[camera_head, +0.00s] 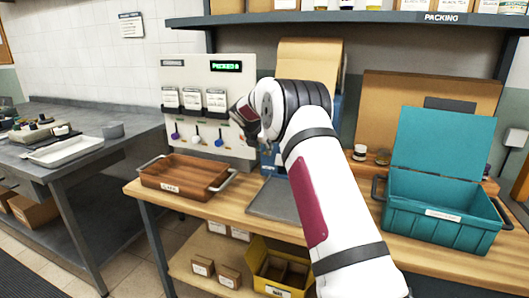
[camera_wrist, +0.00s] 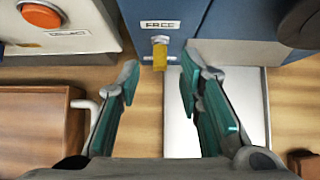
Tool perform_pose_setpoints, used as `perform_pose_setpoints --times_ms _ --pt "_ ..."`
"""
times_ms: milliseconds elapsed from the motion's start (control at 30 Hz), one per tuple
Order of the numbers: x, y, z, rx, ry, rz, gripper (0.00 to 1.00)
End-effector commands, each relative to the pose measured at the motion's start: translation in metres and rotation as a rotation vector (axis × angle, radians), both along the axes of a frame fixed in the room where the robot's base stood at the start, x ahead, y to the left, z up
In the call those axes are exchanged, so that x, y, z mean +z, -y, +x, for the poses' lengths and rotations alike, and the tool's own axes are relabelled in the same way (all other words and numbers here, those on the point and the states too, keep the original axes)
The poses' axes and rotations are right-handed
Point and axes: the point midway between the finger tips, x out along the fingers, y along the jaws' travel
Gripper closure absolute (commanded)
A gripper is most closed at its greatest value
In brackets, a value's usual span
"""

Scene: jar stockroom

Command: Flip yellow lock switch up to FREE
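The yellow lock switch (camera_wrist: 159,56) hangs down from a round metal pivot on a blue panel (camera_wrist: 185,18) in the wrist view. A white FREE label (camera_wrist: 160,25) is just above it. My gripper (camera_wrist: 158,78) is open, with one teal finger on each side in the picture and the switch between and just beyond the tips. I see no clear contact. In the head view my arm hides the switch and most of the gripper; only a bit of the blue housing (camera_head: 268,158) shows.
Left of the switch is a pale panel with an orange button (camera_wrist: 40,14). A grey plate (camera_wrist: 185,135) lies below on the wooden counter. A brown wooden tray (camera_head: 186,177) stands left, a teal crate (camera_head: 440,228) right. Jars (camera_head: 360,152) stand behind.

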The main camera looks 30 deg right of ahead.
Motion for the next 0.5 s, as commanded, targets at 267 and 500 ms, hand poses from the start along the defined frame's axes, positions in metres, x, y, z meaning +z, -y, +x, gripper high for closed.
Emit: perform_pose_setpoints --times_ms 267,500 --pt "0.043 -0.029 -0.023 0.001 0.002 -0.001 0.67" --pt "0.060 -0.041 -0.032 0.000 0.001 -0.001 0.67"
